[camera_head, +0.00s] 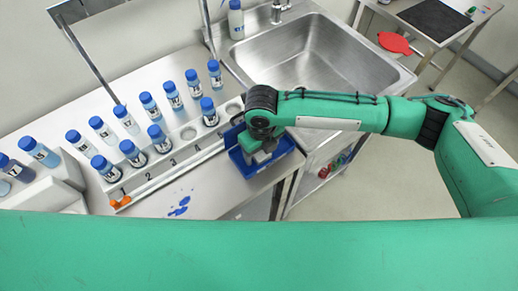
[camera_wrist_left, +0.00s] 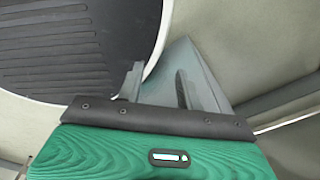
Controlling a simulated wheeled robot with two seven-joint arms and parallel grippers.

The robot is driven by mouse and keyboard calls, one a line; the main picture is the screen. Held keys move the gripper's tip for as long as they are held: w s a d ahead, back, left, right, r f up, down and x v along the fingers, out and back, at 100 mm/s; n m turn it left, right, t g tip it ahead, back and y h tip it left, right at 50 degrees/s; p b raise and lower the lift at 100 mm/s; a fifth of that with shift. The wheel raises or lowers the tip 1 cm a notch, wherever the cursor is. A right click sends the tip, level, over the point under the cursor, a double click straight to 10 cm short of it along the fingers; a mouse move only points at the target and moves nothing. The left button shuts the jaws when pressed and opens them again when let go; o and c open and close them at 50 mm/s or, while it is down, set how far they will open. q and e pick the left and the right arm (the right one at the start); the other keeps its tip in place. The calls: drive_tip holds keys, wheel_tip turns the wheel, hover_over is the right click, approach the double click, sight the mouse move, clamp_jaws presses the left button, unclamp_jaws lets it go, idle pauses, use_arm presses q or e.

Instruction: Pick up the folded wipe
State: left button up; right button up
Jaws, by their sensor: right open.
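A blue tray (camera_head: 284,163) sits at the right end of the steel bench, beside the sink. My right gripper (camera_head: 262,158) points down over the tray, with its fingertips low inside it; its jaws are open. I cannot make out the folded wipe; the gripper and wrist cover much of the tray's inside. My left gripper (camera_wrist_left: 160,85) shows only in the left wrist view, away from the bench, over a dark ribbed round surface and a pale floor.
Several blue-capped bottles (camera_head: 158,138) stand in a numbered rack left of the tray. Blue spill spots (camera_head: 179,206) lie on the bench in front of the rack.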

sight(261, 153)
drive_tip(key=shift+c, duration=0.2)
drive_tip(key=c, duration=1)
drive_tip(key=shift+r, duration=0.15)
wheel_tip(261, 153, up, 20)
drive_tip(key=b, duration=0.3)
